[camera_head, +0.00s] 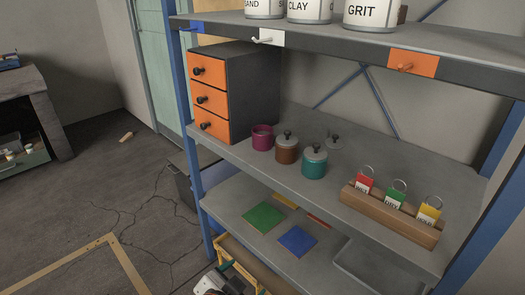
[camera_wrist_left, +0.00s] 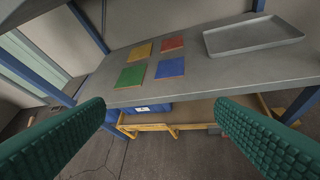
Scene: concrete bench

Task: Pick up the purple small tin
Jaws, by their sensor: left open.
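The purple small tin (camera_head: 262,138) stands upright on the middle shelf in the head view, right of the orange-fronted drawer box. It has no lid on it. A brown tin (camera_head: 287,149) and a teal tin (camera_head: 314,163), both with knobbed lids, stand in a row to its right. Part of my left gripper (camera_head: 211,286) shows at the bottom edge of the head view, low and well apart from the tin. In the left wrist view its green fingers (camera_wrist_left: 160,106) are spread wide with nothing between them; the purple tin is not in that view. My right gripper is not seen.
A loose grey lid (camera_head: 333,142) lies behind the tins. A wooden rack (camera_head: 392,217) with colored tags stands to the right. The drawer box (camera_head: 236,88) is at left. The upper shelf (camera_head: 340,42) overhangs. The lower shelf (camera_wrist_left: 200,92) holds colored squares and a grey tray (camera_wrist_left: 252,36).

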